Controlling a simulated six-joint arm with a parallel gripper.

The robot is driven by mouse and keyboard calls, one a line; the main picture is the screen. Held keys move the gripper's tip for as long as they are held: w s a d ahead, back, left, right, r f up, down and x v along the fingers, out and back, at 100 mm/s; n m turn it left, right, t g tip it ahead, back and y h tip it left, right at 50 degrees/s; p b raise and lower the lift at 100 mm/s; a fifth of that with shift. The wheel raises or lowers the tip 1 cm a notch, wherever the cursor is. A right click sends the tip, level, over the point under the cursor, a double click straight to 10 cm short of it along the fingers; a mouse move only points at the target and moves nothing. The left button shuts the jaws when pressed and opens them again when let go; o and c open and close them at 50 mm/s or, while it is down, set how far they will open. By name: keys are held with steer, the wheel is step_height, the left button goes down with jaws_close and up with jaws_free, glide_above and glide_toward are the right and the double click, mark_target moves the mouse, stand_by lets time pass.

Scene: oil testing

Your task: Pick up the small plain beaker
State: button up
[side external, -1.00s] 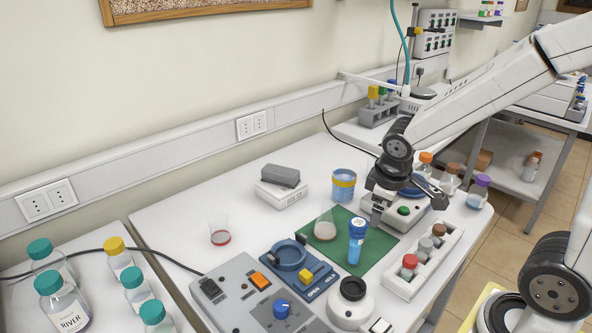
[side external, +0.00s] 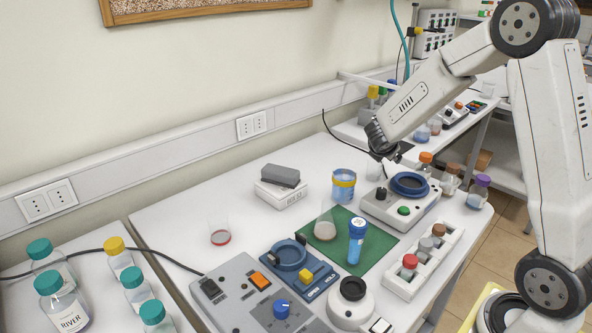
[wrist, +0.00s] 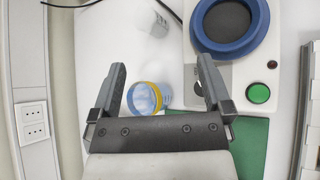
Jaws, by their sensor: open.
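A small clear plain beaker (side external: 374,170) stands on the white bench behind the banded beaker, just below my gripper in the side view. In the wrist view it appears as a small clear shape (wrist: 158,26) near the top, ahead of the fingertips. My gripper (wrist: 160,65) is open and empty. In the side view my gripper (side external: 386,156) is largely hidden behind the wrist, above the back of the bench. A blue beaker with a yellow band (side external: 344,187) stands closer to the camera; in the wrist view it lies between the fingers (wrist: 150,95), below them.
A device with a blue ring (side external: 409,183) stands just right of the small beaker. Stacked boxes (side external: 281,188) are left.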

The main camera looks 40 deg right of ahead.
steer(key=w+d+f+n+t+h, duration=0.1)
steer(key=w+d+n+t+h, duration=0.15)
steer(key=w+d+n, duration=0.45)
glide_toward(376, 166)
steer(key=shift+t+y, duration=0.25)
steer(key=shift+y, duration=0.1)
steer(key=d, duration=0.1)
steer(key=w+d, duration=0.1)
steer(key=d, duration=0.1)
steer(key=w+d, duration=0.1)
steer(key=shift+d+f, duration=0.2)
steer(key=shift+f, duration=0.2)
steer(key=shift+x, duration=1.15)
steer(key=shift+w, duration=0.1)
steer(key=shift+x, duration=2.55)
steer(key=shift+w+a, duration=0.1)
steer(key=c, duration=1.2)
